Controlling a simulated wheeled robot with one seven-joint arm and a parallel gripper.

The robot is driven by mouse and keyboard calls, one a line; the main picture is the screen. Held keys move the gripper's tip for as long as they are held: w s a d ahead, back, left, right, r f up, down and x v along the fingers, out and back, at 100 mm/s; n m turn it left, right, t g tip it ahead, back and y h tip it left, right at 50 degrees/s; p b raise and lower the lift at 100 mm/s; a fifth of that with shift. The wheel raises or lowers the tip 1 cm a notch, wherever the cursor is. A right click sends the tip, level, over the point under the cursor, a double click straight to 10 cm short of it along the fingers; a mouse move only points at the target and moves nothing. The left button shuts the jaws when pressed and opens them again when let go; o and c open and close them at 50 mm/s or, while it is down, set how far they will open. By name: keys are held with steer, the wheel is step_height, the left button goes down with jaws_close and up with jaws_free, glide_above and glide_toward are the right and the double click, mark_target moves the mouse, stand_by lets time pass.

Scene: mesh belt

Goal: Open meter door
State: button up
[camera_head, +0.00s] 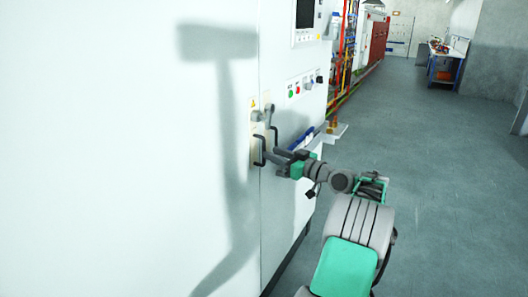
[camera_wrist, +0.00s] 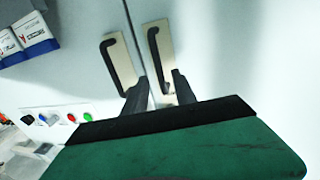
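The white cabinet has a large door panel (camera_head: 130,150) on the left and a narrower panel (camera_head: 290,190) to its right, with a seam between. A black handle (camera_head: 259,151) on a beige plate sits left of the seam, and a second dark handle (camera_head: 273,133) sits right of it. In the wrist view, turned over, these are the right handle (camera_wrist: 154,48) and the left handle (camera_wrist: 114,66). My gripper (camera_head: 273,156) is close in front of the left panel's handle. Its fingers (camera_wrist: 158,94) are apart, with that handle's lower end in line with the gap. Contact is unclear.
A button panel (camera_head: 303,87) and a screen (camera_head: 306,14) are above on the cabinet. Blue-and-white boxes (camera_wrist: 28,32) show at the wrist view's upper left. Grey floor (camera_head: 440,160) is open to the right, with a workbench (camera_head: 447,60) far back.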

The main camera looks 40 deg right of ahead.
mark_target(264, 162)
steer(key=w, duration=0.3)
steer(key=w+p, duration=0.1)
steer(key=w, duration=0.1)
steer(key=shift+w+a, duration=0.2)
steer(key=shift+a, duration=0.2)
jaws_close()
steer(key=shift+r, duration=0.1)
stand_by(0.9)
